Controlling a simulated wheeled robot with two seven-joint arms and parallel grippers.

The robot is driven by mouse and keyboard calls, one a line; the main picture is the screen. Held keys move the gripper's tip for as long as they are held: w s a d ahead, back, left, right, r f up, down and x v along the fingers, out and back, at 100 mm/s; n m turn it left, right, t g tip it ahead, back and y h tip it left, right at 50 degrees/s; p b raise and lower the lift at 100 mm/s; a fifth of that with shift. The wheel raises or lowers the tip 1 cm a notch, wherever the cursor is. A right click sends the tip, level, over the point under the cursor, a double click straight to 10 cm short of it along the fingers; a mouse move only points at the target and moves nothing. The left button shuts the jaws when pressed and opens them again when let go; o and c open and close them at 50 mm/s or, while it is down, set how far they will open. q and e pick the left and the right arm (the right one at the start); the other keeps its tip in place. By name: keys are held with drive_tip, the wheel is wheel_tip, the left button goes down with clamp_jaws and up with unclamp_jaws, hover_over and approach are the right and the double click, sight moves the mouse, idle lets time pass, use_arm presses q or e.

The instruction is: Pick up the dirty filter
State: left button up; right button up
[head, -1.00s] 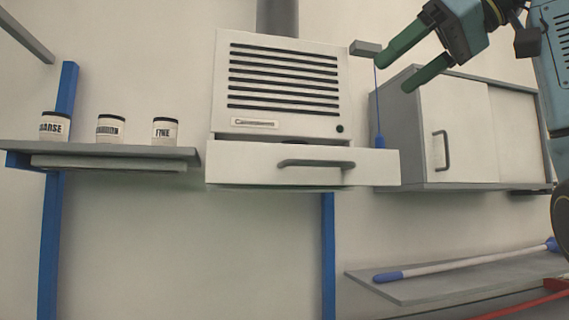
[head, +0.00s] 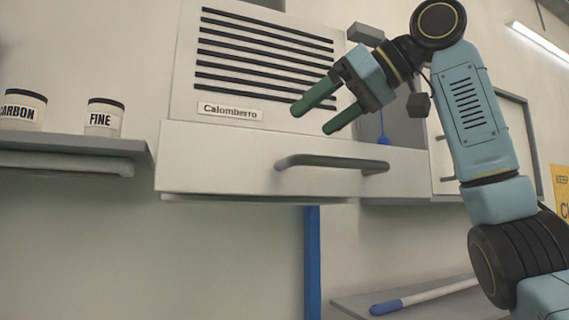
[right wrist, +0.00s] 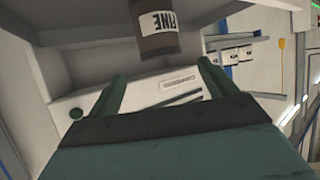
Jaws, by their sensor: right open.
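A dark brownish canister labelled FINE (right wrist: 157,32) shows upside down in the right wrist view, beyond the fingertips, at what looks like the pulled-out drawer. It looks like the dirty filter; the drawer front hides it in the head view. The drawer (head: 230,172) juts out under the white vented unit (head: 225,85) marked Calomberro. My right gripper (head: 312,121) is open and empty, in front of the unit and above the drawer front, fingers pointing down-left. Its fingers also show apart in the right wrist view (right wrist: 161,71). My left gripper is out of view.
A grey shelf (head: 70,146) at the left bears labelled jars, CARBON (head: 22,112) and FINE (head: 103,120). The drawer's bar handle (head: 325,163) sticks out in front. A wall cabinet (head: 516,115) stands behind my right arm. A blue-tipped pole (head: 425,296) lies low at the right.

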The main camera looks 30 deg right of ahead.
drive_tip(key=x, duration=0.2)
drive_tip(key=p+x, duration=0.1)
drive_tip(key=x, duration=0.2)
drive_tip(key=shift+w+f, duration=0.1)
drive_tip(key=shift+f, duration=0.3)
drive_tip(key=shift+w+a, duration=0.15)
drive_tip(key=shift+c, duration=0.5)
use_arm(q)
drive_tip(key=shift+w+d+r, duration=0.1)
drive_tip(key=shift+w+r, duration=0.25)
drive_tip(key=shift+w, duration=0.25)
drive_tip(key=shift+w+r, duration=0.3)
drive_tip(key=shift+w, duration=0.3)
use_arm(e)
drive_tip(key=c, duration=1)
